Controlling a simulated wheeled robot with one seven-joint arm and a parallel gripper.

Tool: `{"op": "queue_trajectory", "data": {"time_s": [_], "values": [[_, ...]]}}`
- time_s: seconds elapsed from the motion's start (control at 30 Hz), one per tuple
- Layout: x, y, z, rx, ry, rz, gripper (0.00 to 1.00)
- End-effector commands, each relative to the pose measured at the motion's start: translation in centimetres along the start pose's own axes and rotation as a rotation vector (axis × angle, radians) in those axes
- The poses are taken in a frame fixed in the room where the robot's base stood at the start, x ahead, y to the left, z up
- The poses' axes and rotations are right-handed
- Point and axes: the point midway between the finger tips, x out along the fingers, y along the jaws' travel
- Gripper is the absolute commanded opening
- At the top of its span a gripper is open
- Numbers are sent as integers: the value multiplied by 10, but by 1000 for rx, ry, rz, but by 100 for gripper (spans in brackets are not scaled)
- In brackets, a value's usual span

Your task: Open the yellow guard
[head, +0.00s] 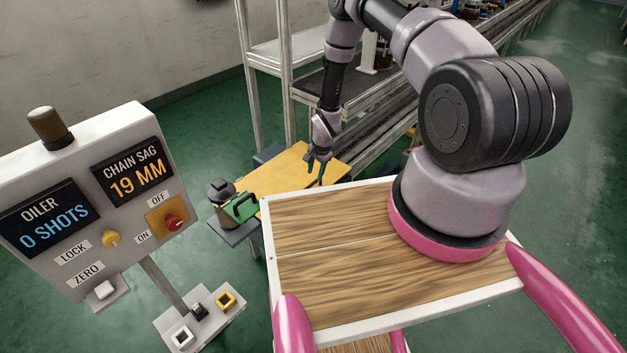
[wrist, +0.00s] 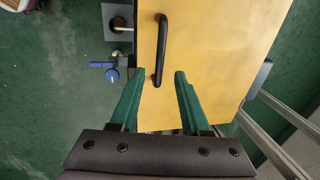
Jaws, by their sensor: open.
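The yellow guard (head: 284,172) is a flat yellow panel low beside the conveyor in the head view, and it looks closed. In the wrist view the guard (wrist: 215,50) fills the middle, with a black bar handle (wrist: 162,45) running lengthwise near its left edge. My gripper (head: 317,172) is over the guard in the head view. In the wrist view its green fingers (wrist: 160,78) are apart and empty, pointing at the guard, with the near end of the handle between and just beyond the tips. I cannot tell the height above the handle.
A control panel (head: 140,205) with OILER and CHAIN SAG displays stands at left. A green and grey device (head: 238,206) sits left of the guard. A blue-handled part (wrist: 111,75) lies left of it in the wrist view. The conveyor frame (head: 385,128) runs behind.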

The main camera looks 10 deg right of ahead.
Motion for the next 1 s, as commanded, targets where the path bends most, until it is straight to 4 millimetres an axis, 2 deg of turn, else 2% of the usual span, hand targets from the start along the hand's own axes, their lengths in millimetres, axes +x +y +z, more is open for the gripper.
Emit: {"op": "queue_trajectory", "data": {"time_s": [0.1,0.3,0.67,0.8,1.0], "values": [[23,0,0,-1,-1,1,47],[45,0,0,0,0,1,47],[50,0,0,0,0,0,47],[50,0,0,0,0,0,0],[50,0,0,0,0,0,0]]}}
